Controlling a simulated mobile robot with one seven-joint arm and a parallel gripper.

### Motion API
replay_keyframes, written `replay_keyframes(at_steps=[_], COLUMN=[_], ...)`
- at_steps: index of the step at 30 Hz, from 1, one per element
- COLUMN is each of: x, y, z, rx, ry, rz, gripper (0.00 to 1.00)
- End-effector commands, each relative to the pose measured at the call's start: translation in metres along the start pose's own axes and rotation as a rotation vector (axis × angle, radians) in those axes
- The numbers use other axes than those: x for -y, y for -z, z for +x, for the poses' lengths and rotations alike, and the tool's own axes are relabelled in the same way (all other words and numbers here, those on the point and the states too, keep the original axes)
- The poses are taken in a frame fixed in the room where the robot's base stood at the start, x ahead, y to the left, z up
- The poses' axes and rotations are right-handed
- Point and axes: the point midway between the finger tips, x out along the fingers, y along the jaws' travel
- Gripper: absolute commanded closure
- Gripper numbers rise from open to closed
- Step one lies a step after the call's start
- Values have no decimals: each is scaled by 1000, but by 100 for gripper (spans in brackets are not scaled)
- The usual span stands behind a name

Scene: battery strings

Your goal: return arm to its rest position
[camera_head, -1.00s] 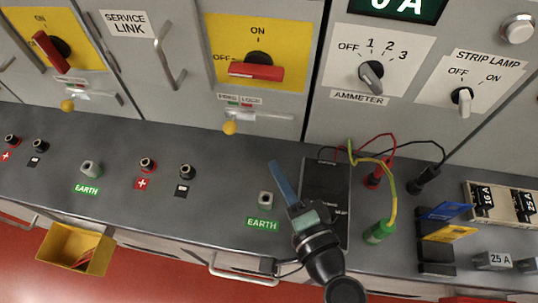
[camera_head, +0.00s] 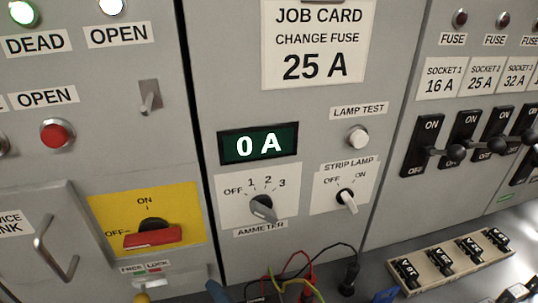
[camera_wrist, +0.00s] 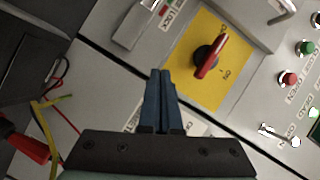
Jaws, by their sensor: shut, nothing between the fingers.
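My gripper (camera_wrist: 160,88) shows in the wrist view with its two blue fingers shut together and nothing between them. The fingers point toward the cabinet front, near the yellow plate (camera_wrist: 188,72) with its red-handled switch (camera_wrist: 207,62). In the head view only a blue finger part (camera_head: 217,292) shows at the bottom edge, below the yellow plate (camera_head: 160,258). The rest of my arm is out of that view.
The ammeter display (camera_head: 258,145) reads 0 A. The ammeter knob (camera_head: 263,208) and strip lamp knob (camera_head: 346,201) stick out of the panel. Red, black and yellow-green leads (camera_head: 308,270) loop at the bottom. A fuse rack (camera_head: 440,268) and fuse switches (camera_head: 465,135) stand at right.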

Motion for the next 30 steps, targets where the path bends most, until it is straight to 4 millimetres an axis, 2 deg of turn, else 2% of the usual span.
replay_keyframes(at_steps=[1, 3, 5, 6, 8, 9, 11, 12, 15, 18, 21, 25, 30], x=[29, 64, 96, 118, 154, 178, 216, 240, 298, 343, 373, 391, 393], y=[34, 77, 109, 130, 158, 174, 196, 208, 229, 239, 242, 242, 242], z=[7, 10, 8, 4, -6, -15, -31, -44, -79, -113, -139, -157, -160], rx=[-69, -176, -272, -341, -445, -518, -630, -706, -890, -1048, -1162, -1237, -1250], ry=[-5, -28, -44, -54, -65, -70, -78, -83, -93, -104, -113, -122, -126], rz=[-135, -307, -441, -525, -641, -714, -816, -880, -1014, -1110, -1170, -1205, -1212], gripper=[100, 100, 100, 100, 100, 100, 100, 100, 100, 100, 100, 100, 100])
